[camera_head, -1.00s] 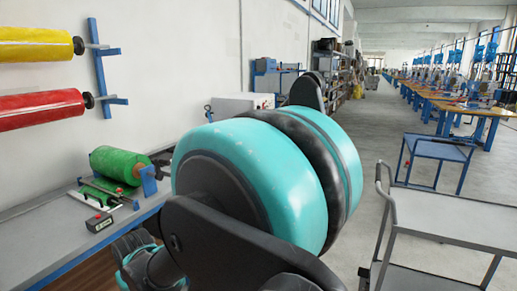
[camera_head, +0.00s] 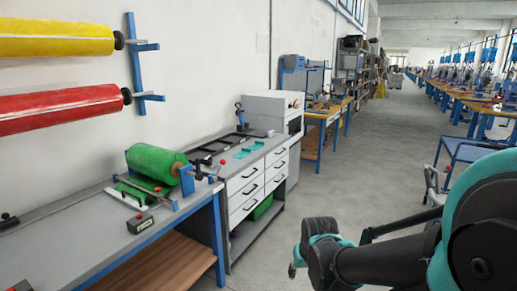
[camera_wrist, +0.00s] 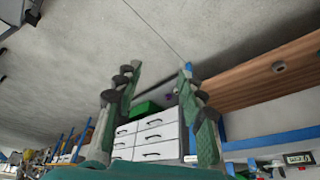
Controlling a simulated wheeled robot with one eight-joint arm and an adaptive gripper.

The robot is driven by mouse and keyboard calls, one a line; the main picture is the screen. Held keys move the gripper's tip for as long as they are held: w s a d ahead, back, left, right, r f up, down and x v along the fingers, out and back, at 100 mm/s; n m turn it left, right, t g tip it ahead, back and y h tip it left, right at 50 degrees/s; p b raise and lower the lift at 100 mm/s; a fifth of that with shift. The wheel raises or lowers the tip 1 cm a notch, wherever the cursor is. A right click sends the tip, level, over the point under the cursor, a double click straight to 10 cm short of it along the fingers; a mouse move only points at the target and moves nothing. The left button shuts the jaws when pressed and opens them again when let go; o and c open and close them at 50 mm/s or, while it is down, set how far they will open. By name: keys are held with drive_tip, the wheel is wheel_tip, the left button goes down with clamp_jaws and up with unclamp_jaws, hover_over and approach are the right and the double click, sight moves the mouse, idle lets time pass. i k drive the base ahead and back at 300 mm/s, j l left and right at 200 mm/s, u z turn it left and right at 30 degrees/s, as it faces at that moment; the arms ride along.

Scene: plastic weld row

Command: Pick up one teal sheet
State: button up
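Two teal sheets lie flat on the grey counter above the white drawers in the head view, a nearer one (camera_head: 241,154) and a farther one (camera_head: 256,145). My gripper (camera_wrist: 160,70) shows in the wrist view with its two fingers apart and nothing between them. The wrist view is upside down and shows the drawer fronts beyond the fingers. The teal sheets cannot be made out there. In the head view my arm reaches in from the lower right, its end low in front of the drawer unit and well away from the sheets.
A green roll (camera_head: 156,163) sits on the bench at left. Black trays (camera_head: 213,145) lie left of the sheets. A white box-shaped machine (camera_head: 273,110) stands behind them. A blue-legged table (camera_head: 323,117) is farther back. The aisle floor (camera_head: 385,160) is clear.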

sight(257, 144)
drive_tip(key=i+l, duration=0.2)
drive_tip(key=i, duration=0.35)
drive_tip(key=i+l+u, duration=0.1)
drive_tip(key=i+l, duration=0.15)
drive_tip(key=i, duration=0.25)
drive_tip(key=i+l, duration=0.25)
drive_tip(key=i, duration=0.3)
drive_tip(key=i+l+u, duration=0.1)
drive_tip(key=i+l, duration=0.15)
drive_tip(key=i, duration=0.25)
